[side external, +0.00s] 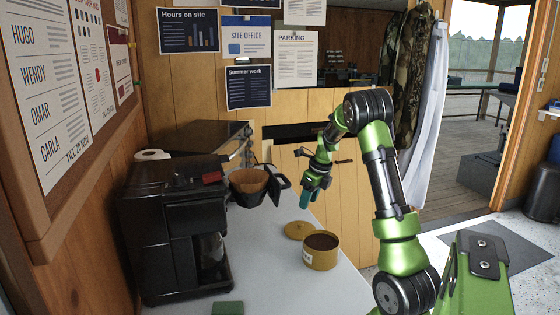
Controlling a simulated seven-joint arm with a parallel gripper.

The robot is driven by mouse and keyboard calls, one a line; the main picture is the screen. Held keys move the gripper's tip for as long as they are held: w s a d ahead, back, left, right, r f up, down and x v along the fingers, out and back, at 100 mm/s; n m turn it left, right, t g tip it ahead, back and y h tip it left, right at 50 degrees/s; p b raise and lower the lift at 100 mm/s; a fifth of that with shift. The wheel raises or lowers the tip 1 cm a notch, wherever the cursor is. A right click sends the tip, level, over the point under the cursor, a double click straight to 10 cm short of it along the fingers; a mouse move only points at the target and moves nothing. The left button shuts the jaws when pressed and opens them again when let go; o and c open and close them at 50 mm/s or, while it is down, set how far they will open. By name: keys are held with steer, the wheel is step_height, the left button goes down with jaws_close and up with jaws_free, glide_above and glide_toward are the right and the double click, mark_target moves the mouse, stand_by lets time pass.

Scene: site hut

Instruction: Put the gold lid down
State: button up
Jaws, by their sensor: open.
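The gold lid (299,230) lies flat on the light counter, just behind and left of the gold tin. The tin (321,257) stands upright and open, with dark brown ground contents showing inside and a pale label on its side. My gripper (303,206) hangs pointing down above the lid, with a gap between its fingertips and the lid. It is open and holds nothing that I can see. Its fingers are small in the picture and overlap each other from this side.
A black coffee machine (170,225) stands at left, its filter basket holding a brown paper filter (248,180) near my gripper. A green block (228,308) lies at the counter's front. Bare counter (265,275) lies left of the tin. A white roll (152,155) is behind.

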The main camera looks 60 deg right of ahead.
steer(key=shift+v, duration=1.35)
